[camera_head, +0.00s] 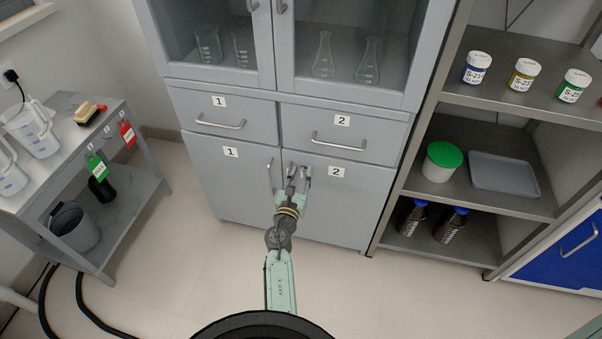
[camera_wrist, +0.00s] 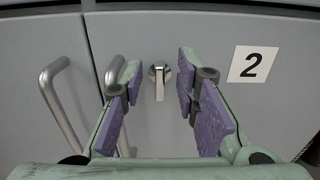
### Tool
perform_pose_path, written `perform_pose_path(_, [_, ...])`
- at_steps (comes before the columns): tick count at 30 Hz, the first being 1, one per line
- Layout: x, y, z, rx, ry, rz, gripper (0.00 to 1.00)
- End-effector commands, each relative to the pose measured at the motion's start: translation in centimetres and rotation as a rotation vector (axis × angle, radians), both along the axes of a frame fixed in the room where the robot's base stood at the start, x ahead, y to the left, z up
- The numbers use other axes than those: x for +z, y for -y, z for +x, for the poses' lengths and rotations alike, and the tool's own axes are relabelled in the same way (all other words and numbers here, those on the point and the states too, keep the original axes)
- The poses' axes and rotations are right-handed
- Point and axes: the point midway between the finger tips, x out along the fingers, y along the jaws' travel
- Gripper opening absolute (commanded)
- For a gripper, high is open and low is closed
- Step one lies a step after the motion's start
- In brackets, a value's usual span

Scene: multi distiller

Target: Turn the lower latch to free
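The lower latch (camera_wrist: 160,76) is a small metal turn knob on the lower right cabinet door (camera_wrist: 215,45), left of the label "2". Its handle part hangs downward in the wrist view. My gripper (camera_wrist: 153,95) is open, with its two purple-padded fingers on either side of the latch and a gap on each side. In the head view my gripper (camera_head: 298,178) is in front of the same door, near its upper left corner, and largely hides the latch. I cannot tell how far the fingertips are from the door.
A vertical bar handle (camera_wrist: 62,105) on the lower left door is close to my left finger. Drawer 2 with its handle (camera_head: 338,142) is just above. An open shelf (camera_head: 470,190) stands to the right and a grey cart (camera_head: 85,150) to the left. The floor between is clear.

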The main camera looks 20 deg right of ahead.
Motion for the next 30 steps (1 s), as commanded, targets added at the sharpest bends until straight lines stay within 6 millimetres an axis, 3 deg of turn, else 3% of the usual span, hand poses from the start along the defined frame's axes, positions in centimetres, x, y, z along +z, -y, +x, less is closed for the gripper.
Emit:
perform_pose_path(14, [0.0,-0.02,0.01,0.0,0.0,0.0,0.0])
perform_pose_path(30, [-0.05,0.01,0.01,0.0,0.015,0.02,0.0])
